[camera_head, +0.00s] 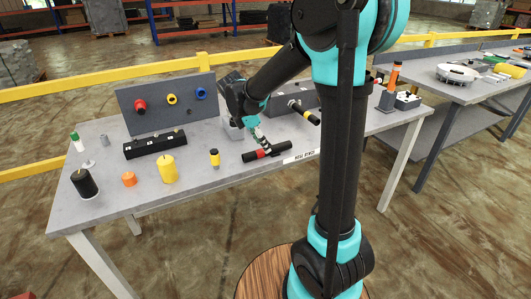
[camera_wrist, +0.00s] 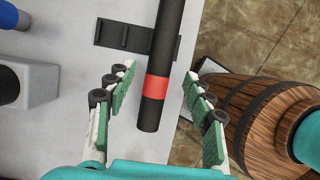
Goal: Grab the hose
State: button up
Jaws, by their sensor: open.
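The hose is a black tube with a red band (camera_head: 265,152), lying near the front edge of the grey bench. In the wrist view the hose (camera_wrist: 169,35) runs from the top down between my fingers and lies across a flat black holder (camera_wrist: 122,35). My gripper (camera_head: 259,139) is over the front part of the bench, at the hose. In the wrist view my gripper (camera_wrist: 160,85) is open, one finger on each side of the red band, with gaps to both. I cannot tell how high the fingers are above the hose.
A panel (camera_head: 160,123) with red, yellow and blue ports stands behind a black block (camera_head: 155,146) at the left. Another hose with a yellow end (camera_head: 305,113) sticks out near my forearm. Several coloured cylinders stand on the left bench top. A second bench (camera_head: 465,90) stands at right.

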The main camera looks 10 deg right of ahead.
jog(key=shift+x, duration=1.45)
jog(key=shift+c, duration=0.3)
grip_shut()
